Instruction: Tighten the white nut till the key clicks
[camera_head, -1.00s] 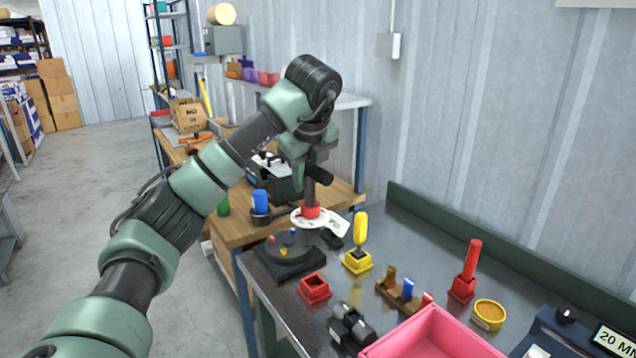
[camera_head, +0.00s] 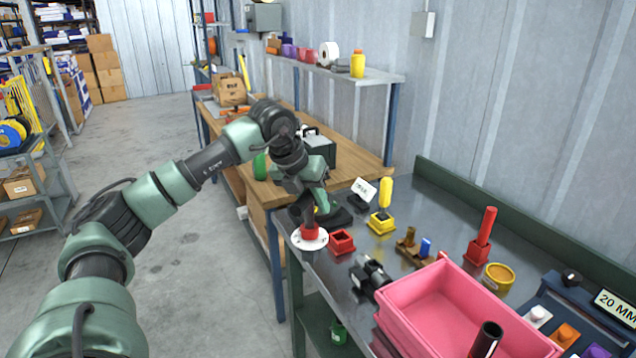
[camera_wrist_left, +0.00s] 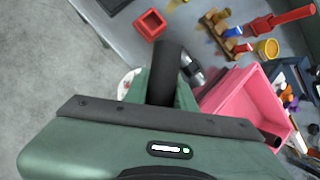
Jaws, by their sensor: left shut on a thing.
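My left gripper (camera_head: 308,212) is shut on a dark and red piece (camera_head: 310,232) with a white round disc (camera_head: 312,243) at its lower end, held by the near left edge of the steel bench. In the left wrist view a dark cylinder (camera_wrist_left: 165,72) stands out past my gripper, and a bit of the white disc (camera_wrist_left: 126,82) shows to its left. A white piece (camera_head: 538,315) sits in the blue rack at the lower right; I cannot tell which white piece is the nut. My right gripper is not in view.
A red square holder (camera_head: 341,241) looks empty. Yellow (camera_head: 384,195) and red (camera_head: 487,224) handles stand in holders. A pink crate (camera_head: 400,318) with a dark tube (camera_head: 487,338) takes up the front. A yellow ring (camera_head: 498,277) lies on the right.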

